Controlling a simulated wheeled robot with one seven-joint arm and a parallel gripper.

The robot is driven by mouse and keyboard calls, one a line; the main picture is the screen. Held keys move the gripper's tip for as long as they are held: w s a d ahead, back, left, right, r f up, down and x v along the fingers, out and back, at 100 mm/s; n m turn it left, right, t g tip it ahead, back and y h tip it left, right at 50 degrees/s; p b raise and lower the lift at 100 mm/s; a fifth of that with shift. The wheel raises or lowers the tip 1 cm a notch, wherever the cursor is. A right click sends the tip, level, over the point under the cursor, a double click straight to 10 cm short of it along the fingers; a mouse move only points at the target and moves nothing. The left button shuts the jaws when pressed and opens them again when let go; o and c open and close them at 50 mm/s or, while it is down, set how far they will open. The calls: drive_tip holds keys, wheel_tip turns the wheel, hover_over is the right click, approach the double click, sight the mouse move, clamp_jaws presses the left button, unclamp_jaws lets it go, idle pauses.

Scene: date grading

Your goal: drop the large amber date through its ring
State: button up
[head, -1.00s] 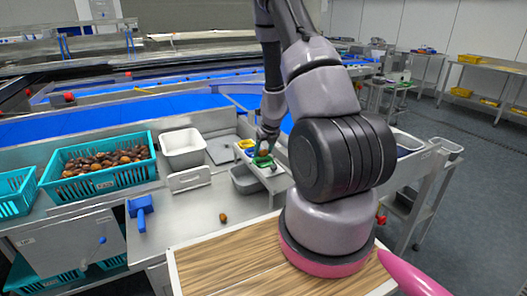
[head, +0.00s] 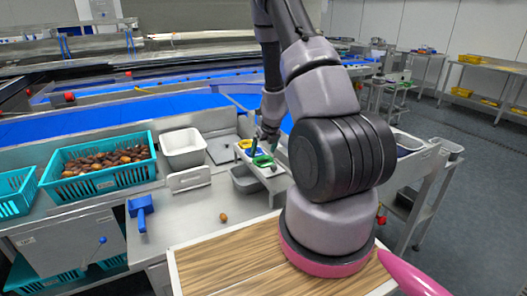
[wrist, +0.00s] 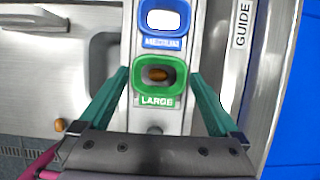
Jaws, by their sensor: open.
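The green ring marked LARGE (wrist: 140,82) lies in the middle of the wrist view; its green rim shows in the head view (head: 263,162). An amber-brown date (wrist: 157,75) shows inside the ring's opening, below the rim; how deep it lies I cannot tell. My gripper (head: 264,149) is above the ring with its jaws wide open. In the wrist view, its green fingers stand to either side of the ring, apart from it, with nothing between them held.
A blue ring marked MEDIUM (wrist: 145,30) is beyond the green one. Another date (head: 223,217) lies on the bare steel table. A teal crate of dates (head: 100,184), a white bin (head: 183,160) and a blue tool (head: 141,208) stand to the left.

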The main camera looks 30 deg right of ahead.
idle(0.3)
drive_tip(key=shift+r, duration=3)
drive_tip(key=s+a+r+n+t+y, duration=0.15)
drive_tip(key=a+r+n, duration=0.3)
drive_tip(key=r, duration=0.45)
drive_tip(key=s+a+r+n+t+y, duration=0.1)
drive_tip(key=s+a+r+n, duration=0.1)
drive_tip(key=a+r+n, duration=0.35)
drive_tip(key=s+a+r+n+t+y, duration=0.1)
drive_tip(key=a+r+n, duration=0.2)
drive_tip(key=r+n, duration=0.55)
drive_tip(key=s+a+r+n+h, duration=0.1)
drive_tip(key=s+r+n, duration=0.5)
drive_tip(key=s, duration=0.5)
drive_tip(key=s+a+r+n, duration=0.1)
drive_tip(key=s+r+n, duration=0.5)
drive_tip(key=s, duration=0.5)
drive_tip(key=shift+a+r+n+g+h, duration=0.25)
drive_tip(key=shift+n+g+h, duration=0.1)
drive_tip(key=shift+n+g, duration=0.15)
